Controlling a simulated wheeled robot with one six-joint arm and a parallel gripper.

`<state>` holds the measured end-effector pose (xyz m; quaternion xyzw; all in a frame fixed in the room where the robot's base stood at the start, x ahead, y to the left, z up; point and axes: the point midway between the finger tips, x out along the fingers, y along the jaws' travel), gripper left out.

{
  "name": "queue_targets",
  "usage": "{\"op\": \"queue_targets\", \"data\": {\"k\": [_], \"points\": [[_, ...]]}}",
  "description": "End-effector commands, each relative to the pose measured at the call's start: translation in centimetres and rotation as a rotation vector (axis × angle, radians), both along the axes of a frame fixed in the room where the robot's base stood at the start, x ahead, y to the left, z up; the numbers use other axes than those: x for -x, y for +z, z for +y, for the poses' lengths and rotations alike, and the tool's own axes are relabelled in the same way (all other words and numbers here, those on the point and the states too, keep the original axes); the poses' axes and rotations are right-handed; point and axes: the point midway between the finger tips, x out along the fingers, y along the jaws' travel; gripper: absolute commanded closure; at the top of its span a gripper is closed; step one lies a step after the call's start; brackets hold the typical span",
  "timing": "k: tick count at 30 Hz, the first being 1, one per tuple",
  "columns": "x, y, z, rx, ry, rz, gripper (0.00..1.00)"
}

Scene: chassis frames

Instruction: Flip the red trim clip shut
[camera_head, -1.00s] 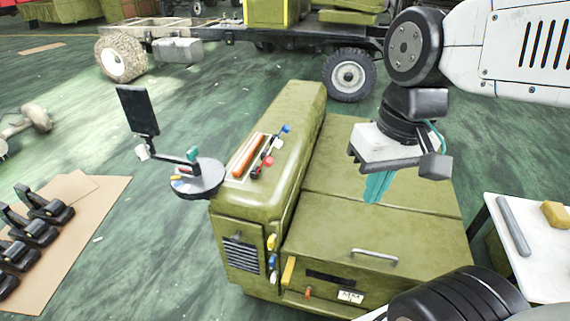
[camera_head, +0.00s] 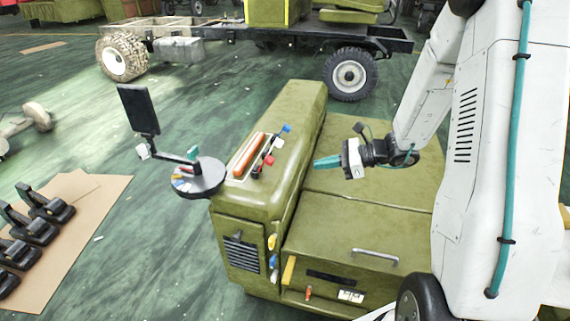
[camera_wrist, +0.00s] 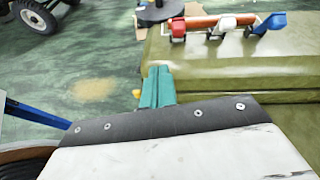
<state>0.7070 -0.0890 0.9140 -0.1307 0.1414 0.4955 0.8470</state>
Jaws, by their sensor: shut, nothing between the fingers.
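The red trim clip (camera_head: 268,160) is in a short row on top of the green hood, at the end nearer the front. It also shows in the wrist view (camera_wrist: 178,27), left of a white clip (camera_wrist: 222,20) and a blue clip (camera_wrist: 270,22). I cannot tell its lever angle exactly. My gripper (camera_head: 318,163) is to the right of the row, apart from it, with its teal fingers pointing left. In the wrist view its fingers (camera_wrist: 158,85) are together and empty, below and left of the red clip.
An orange-red bar (camera_head: 248,155) lies beside the clips. A black round tray (camera_head: 205,182) with a dark screen (camera_head: 138,108) stands at the hood's left. The lower green deck (camera_head: 340,225) with a metal handle (camera_head: 375,256) is clear.

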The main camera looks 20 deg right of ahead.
Motion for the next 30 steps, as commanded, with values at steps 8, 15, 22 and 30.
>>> {"op": "queue_targets", "data": {"k": [8,15,22,30], "points": [[-1.2,-2.8,-2.4,-0.072,-0.135,0.054,1.0],[-1.2,-2.7,-2.4,-0.07,-0.133,0.054,1.0],[-2.0,-3.2,-1.1,-0.07,-0.127,0.055,1.0],[-5.0,-5.1,3.1,-0.07,-0.126,0.055,1.0]]}}
